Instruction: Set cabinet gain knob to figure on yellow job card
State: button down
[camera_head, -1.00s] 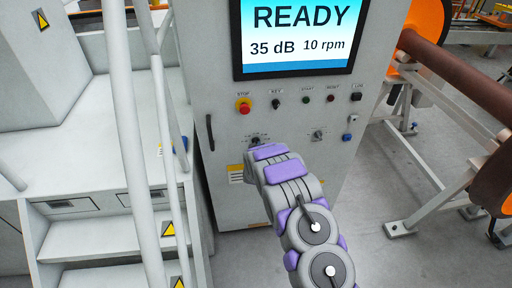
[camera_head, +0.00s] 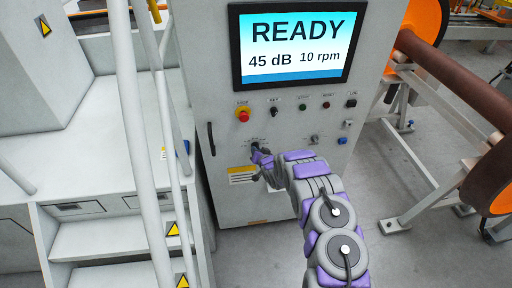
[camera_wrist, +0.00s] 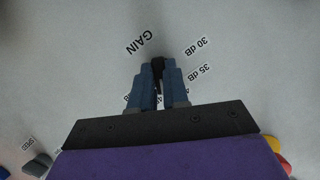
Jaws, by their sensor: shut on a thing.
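The grey cabinet (camera_head: 285,190) stands ahead, and its screen (camera_head: 296,45) reads READY, 45 dB and 10 rpm. My gripper (camera_wrist: 158,75) is shut on the dark gain knob (camera_wrist: 158,65) between its blue fingers. GAIN, 30 dB and 35 dB show around the knob; other dial marks are mostly hidden by the fingers. In the head view my gripper (camera_head: 259,152) is at the knob on the cabinet's lower left panel. A card with a yellow top edge (camera_head: 243,175) is on the cabinet below left of the knob; its text is too small to read.
A second knob (camera_head: 314,139) is to the right, beside my arm. A red stop button (camera_head: 243,114) and several small controls sit above. Stairs with white rails (camera_head: 146,150) stand close at left. An orange wheel and brown axle (camera_head: 450,75) stand at right, with open floor between.

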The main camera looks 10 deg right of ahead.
jog(key=shift+w+d+r+m+t+y+p, duration=0.2)
jog(key=shift+r+m+y+p, duration=0.15)
jog(key=shift+m+p, duration=0.15)
jog(key=shift+w+d+r+m+t+y+p, duration=0.15)
jog(key=shift+r+m+y+p, duration=0.15)
jog(key=shift+m, duration=0.3)
jog(key=shift+d+r, duration=0.1)
jog(key=c, duration=1.1)
grip_release()
jog(key=shift+s+r, duration=0.1)
jog(key=shift+c, duration=0.2)
jog(key=shift+s+d+f, duration=0.1)
jog(key=shift+s+f, duration=0.05)
jog(key=shift+f, duration=0.2)
jog(key=shift+d+f, duration=0.1)
jog(key=shift+f, duration=0.2)
jog(key=shift+f, duration=0.1)
